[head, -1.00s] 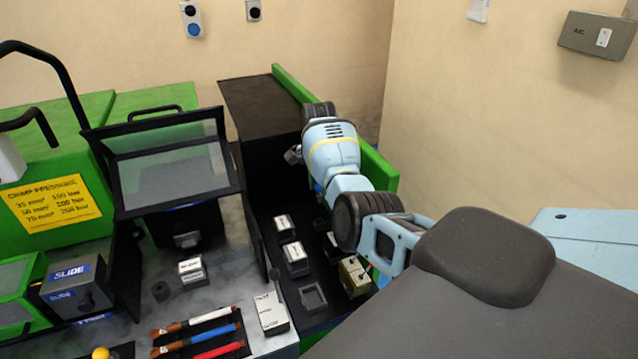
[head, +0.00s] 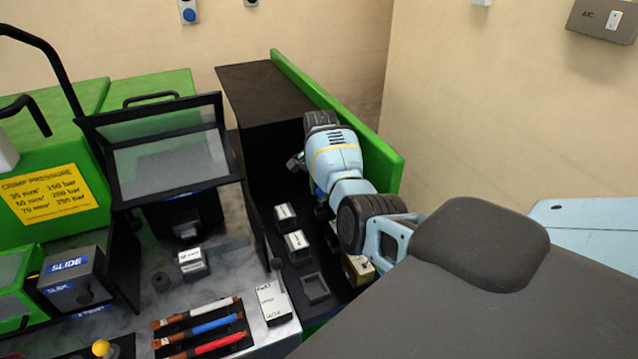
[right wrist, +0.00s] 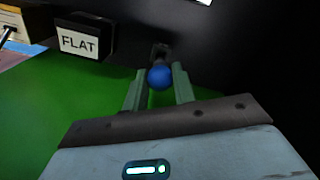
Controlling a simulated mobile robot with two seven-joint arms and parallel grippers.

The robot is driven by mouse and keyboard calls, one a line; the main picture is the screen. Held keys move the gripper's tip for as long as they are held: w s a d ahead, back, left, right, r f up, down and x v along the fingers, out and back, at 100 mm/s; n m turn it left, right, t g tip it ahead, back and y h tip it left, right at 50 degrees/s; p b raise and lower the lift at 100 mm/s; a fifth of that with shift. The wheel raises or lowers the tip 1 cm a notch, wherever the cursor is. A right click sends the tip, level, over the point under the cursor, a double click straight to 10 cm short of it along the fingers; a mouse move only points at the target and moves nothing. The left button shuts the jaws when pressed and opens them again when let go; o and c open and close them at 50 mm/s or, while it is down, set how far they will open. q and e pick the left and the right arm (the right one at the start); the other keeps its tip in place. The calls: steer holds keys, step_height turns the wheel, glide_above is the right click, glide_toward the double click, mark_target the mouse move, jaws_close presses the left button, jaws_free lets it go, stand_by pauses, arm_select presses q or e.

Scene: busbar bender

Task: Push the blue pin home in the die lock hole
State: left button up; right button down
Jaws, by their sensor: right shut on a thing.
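The blue pin's round blue head (right wrist: 160,77) shows in the right wrist view between the two fingertips of my right gripper (right wrist: 159,88), which is shut on it. A small dark piece (right wrist: 159,52) lies just beyond the head; I cannot tell whether it is the pin's shank or the lock. The die lock hole is not clearly visible. In the head view, the gripper end of my right arm (head: 296,162) is over the dark bay beside the green wall, and the pin is hidden there. My left gripper is not in view.
A block labelled FLAT (right wrist: 82,41) stands left of the gripper in the wrist view. The green side wall (head: 350,125) runs close to my right arm. Several dies (head: 297,243) and an empty square holder (head: 316,288) are in the bay. A clear guard (head: 170,160) stands to the left.

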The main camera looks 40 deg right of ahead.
mark_target(320, 198)
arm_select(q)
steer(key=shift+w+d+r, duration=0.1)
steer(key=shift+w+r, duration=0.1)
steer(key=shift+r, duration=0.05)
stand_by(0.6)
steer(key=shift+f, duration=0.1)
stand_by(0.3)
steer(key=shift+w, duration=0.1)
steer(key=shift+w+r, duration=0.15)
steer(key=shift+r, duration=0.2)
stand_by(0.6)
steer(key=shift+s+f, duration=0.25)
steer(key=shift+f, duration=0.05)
arm_select(e)
steer(key=shift+f, duration=0.65)
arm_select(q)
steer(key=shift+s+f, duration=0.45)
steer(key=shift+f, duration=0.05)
arm_select(e)
steer(key=shift+f, duration=1.25)
steer(key=c, duration=1.1)
jaws_free()
steer(key=shift+r, duration=0.1)
steer(key=shift+o, duration=0.2)
